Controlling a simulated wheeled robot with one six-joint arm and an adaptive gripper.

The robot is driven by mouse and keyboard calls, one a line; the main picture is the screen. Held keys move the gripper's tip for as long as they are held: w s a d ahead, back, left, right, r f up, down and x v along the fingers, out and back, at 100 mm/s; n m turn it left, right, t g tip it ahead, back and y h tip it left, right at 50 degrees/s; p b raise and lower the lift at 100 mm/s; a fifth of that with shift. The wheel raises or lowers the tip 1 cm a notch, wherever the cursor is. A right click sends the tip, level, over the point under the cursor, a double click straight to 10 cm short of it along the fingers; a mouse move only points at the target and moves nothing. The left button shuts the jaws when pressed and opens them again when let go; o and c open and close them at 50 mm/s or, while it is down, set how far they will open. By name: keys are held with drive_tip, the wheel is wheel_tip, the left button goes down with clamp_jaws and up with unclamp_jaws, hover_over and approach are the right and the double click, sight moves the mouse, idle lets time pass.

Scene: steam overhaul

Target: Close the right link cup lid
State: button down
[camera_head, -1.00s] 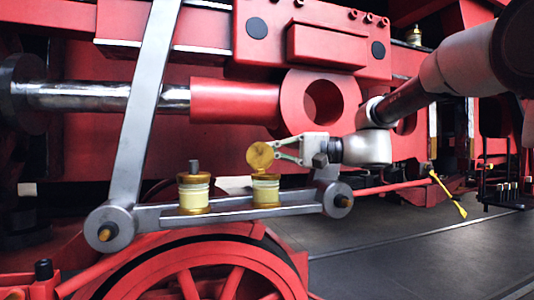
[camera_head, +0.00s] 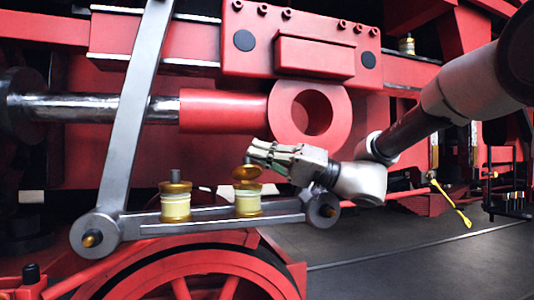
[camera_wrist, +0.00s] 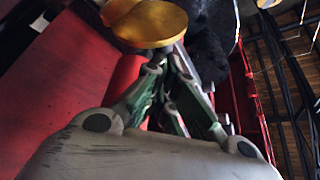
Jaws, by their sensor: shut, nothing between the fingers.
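The right link cup (camera_head: 248,205) is a cream and gold cup on the grey link bar. Its gold lid (camera_head: 247,173) is tipped over the cup's mouth, nearly flat, with a dark gap below it. The lid also shows as a gold disc at the top of the wrist view (camera_wrist: 150,22). My gripper (camera_head: 256,152) is shut and empty. Its fingertips are just above and right of the lid, by its small knob; I cannot tell whether they touch it. In the wrist view, the fingers (camera_wrist: 168,62) point toward the lid.
The left link cup (camera_head: 175,204) stands on the same bar (camera_head: 205,214) with its gold lid on. A red ring-ended rod (camera_head: 280,105) is above my gripper. A slanted grey rod (camera_head: 135,110) stands left, and a red wheel (camera_head: 200,275) is below.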

drive_tip(key=shift+s+d+f+n+g, duration=0.2)
drive_tip(key=shift+s+f+n, duration=0.25)
drive_tip(key=shift+s, duration=0.3)
drive_tip(key=shift+s+d+f+n+g, duration=0.1)
drive_tip(key=shift+s+d+f+n, duration=0.2)
drive_tip(key=shift+s+n, duration=0.35)
drive_tip(key=shift+s+f, duration=0.2)
